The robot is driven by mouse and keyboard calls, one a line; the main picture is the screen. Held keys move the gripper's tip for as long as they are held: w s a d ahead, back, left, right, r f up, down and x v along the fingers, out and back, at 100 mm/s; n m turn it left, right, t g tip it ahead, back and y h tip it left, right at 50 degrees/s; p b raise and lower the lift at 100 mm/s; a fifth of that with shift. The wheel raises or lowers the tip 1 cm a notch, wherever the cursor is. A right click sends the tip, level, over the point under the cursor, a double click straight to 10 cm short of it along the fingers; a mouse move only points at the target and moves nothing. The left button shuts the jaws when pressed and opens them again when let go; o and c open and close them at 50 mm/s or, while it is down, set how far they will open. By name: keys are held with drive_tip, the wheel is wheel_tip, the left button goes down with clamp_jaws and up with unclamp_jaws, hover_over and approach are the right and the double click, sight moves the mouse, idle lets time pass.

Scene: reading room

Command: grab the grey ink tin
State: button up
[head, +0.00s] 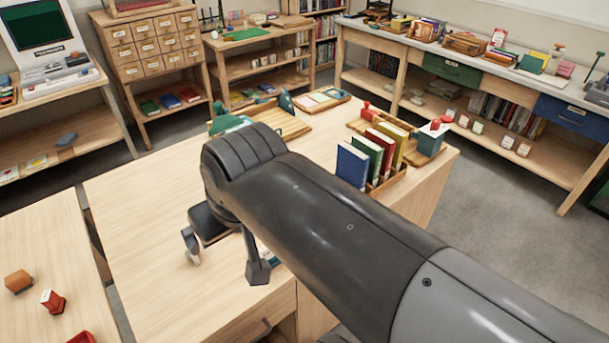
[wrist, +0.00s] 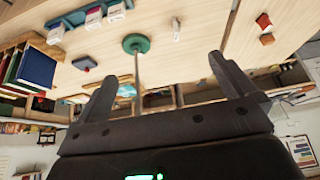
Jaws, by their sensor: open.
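My gripper (head: 224,257) is open and empty above the wooden table (head: 135,235). In the wrist view its two fingers (wrist: 163,72) stand wide apart with nothing between their tips. I cannot surely pick out the grey ink tin. A small flat dark grey thing (wrist: 84,64) lies on the table at left in the wrist view, beyond the left finger and apart from it; it could be the tin, but it is too small to tell. In the head view my arm covers much of the table's middle.
Upright books (head: 365,155) stand in a wooden rack on the table's right, near a green box (head: 430,138). A round green base with a post (wrist: 136,43) and a blue tray of white blocks (wrist: 90,18) show in the wrist view. A red stamp (head: 52,302) sits left; the table's left part is clear.

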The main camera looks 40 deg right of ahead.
drive_tip(key=w+d+r+m+g, duration=0.2)
drive_tip(key=w+d+r+m, duration=0.9)
drive_tip(key=w+d+m, duration=0.4)
drive_tip(key=w+d+f+m+g, duration=0.1)
drive_tip(key=w+d+f+m, duration=0.1)
drive_tip(key=w+d+m, duration=0.65)
drive_tip(key=w+d+f+m+g, duration=0.25)
drive_tip(key=w+d+m, duration=0.5)
drive_tip(key=d, duration=0.65)
drive_tip(key=w+d+f+m, duration=0.1)
drive_tip(key=d+f+m, duration=0.3)
drive_tip(key=m, duration=0.1)
wheel_tip(320, 180, down, 28)
drive_tip(key=shift+r, duration=0.2)
drive_tip(key=f, duration=0.5)
drive_tip(key=shift+s+a+f, duration=0.25)
drive_tip(key=shift+f, duration=0.05)
